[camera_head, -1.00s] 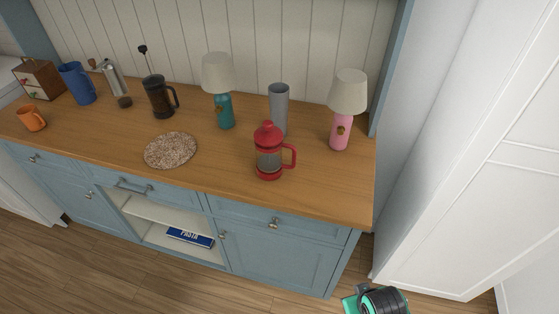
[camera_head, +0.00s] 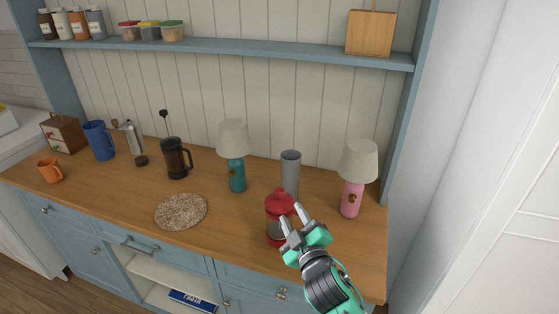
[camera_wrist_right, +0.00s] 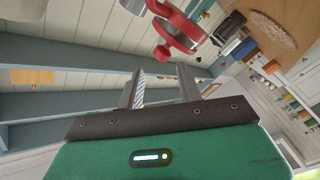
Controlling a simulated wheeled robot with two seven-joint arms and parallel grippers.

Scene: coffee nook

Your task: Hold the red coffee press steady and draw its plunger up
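The red coffee press (camera_head: 279,203) stands upright on the wooden counter, near its front edge. Its red lid and knob sit low on the body; my right gripper hides its handle and part of its lower body. My right gripper (camera_head: 291,214) is in front of it, with its fingers parted and nothing between them. In the right wrist view, the red press (camera_wrist_right: 178,28) shows tilted at the top, beyond the open fingertips (camera_wrist_right: 161,72) and apart from them. My left gripper is in neither view.
A grey tumbler (camera_head: 290,172) stands right behind the press. A pink lamp (camera_head: 351,198) is to its right, a teal lamp (camera_head: 237,175) to its left. A black press (camera_head: 174,160) with raised plunger and a round speckled mat (camera_head: 181,212) are further left. A shelf (camera_head: 230,47) runs above.

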